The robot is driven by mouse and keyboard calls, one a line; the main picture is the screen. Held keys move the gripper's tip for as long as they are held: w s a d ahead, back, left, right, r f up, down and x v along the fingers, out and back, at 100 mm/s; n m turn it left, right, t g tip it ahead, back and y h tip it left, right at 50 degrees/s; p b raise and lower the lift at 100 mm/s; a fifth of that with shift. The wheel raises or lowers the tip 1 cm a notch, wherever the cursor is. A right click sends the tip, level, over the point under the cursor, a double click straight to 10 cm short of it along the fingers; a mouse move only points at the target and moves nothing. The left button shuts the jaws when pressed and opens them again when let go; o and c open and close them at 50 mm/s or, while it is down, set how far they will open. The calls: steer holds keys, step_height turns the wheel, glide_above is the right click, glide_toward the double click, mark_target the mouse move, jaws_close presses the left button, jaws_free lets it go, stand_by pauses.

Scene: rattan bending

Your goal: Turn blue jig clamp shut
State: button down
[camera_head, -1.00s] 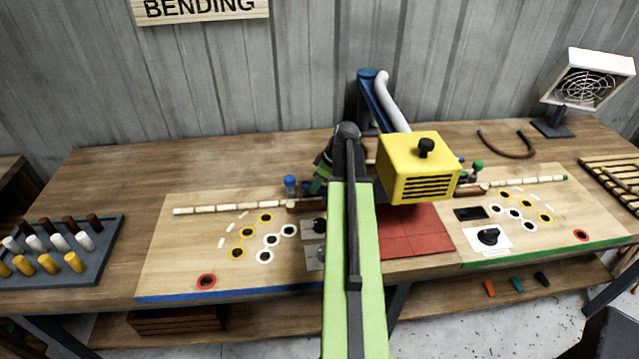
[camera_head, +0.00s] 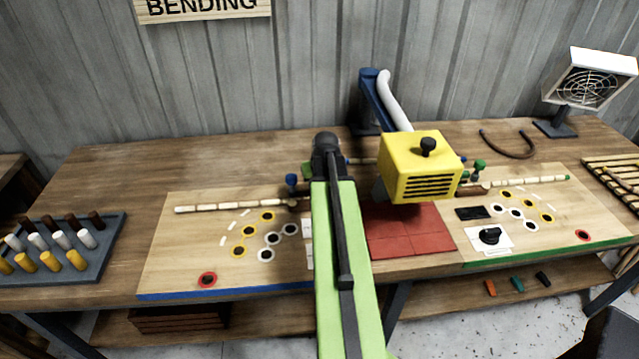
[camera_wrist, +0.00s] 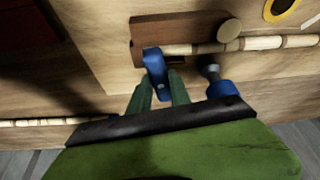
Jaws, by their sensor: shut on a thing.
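The blue jig clamp shows in the wrist view as a blue lever (camera_wrist: 154,62) on a brown wooden block (camera_wrist: 142,30). My gripper (camera_wrist: 160,88) has its green fingers on either side of the lever's lower part and is shut on it. A blue knob (camera_wrist: 222,88) on a grey stem stands just right of my fingers. In the head view a blue knob (camera_head: 291,180) shows left of my arm, while my fingers are mostly hidden by the arm. A segmented rattan pole (camera_head: 230,206) lies at the block, and its end also shows in the wrist view (camera_wrist: 260,43).
The blue-edged jig board (camera_head: 175,270) has several ringed holes. The yellow heater box (camera_head: 420,165) stands close to the right of my arm, above red tiles (camera_head: 410,230). A green clamp (camera_head: 478,165) is farther right. A peg tray (camera_head: 105,245) sits at far left.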

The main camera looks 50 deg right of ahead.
steer(key=shift+w+m, duration=0.15)
steer(key=shift+m, duration=0.65)
steer(key=shift+g+h, duration=0.3)
steer(key=c, duration=1.2)
jaws_free()
steer(key=shift+d, duration=0.1)
